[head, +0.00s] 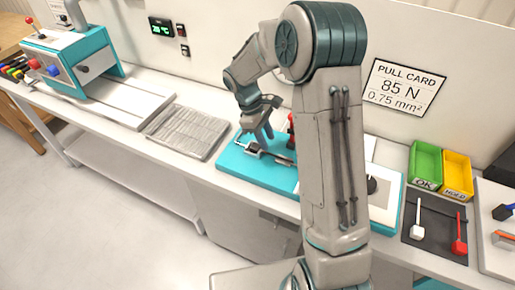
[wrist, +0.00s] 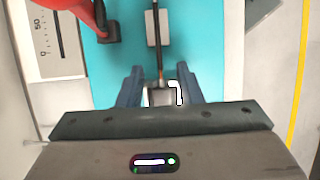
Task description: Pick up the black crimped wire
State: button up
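The black crimped wire (wrist: 159,62) runs straight up the middle of the wrist view. Its upper part passes over a light grey block (wrist: 157,28), and its lower end meets a dark block with a bright edge (wrist: 160,97). My gripper (wrist: 160,88) has its two fingers apart, one on each side of that dark block. A narrow gap shows beside the block, so the fingers seem not to press on it. In the head view my gripper (head: 258,134) points down over the teal base (head: 258,172), low above the small parts there. My gripper body hides the rear of the dark block.
A red lever (wrist: 68,6) with a dark foot stands left of the wire, near a scale plate (wrist: 46,38). Green (head: 426,163) and yellow (head: 457,172) bins, with white and red wire pieces before them, stand at right. A grey ribbed mat (head: 186,131) lies left of the base.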

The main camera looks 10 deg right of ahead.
aim_at(271, 154)
jog(key=shift+w+a+p+x, duration=0.15)
jog(key=shift+p+x, duration=0.3)
jog(key=shift+x, duration=0.95)
jog(key=shift+w+a+p+x, duration=0.15)
jog(key=shift+p+x, duration=0.25)
jog(key=shift+x, duration=1)
jog(key=shift+f, duration=0.15)
grip_shut()
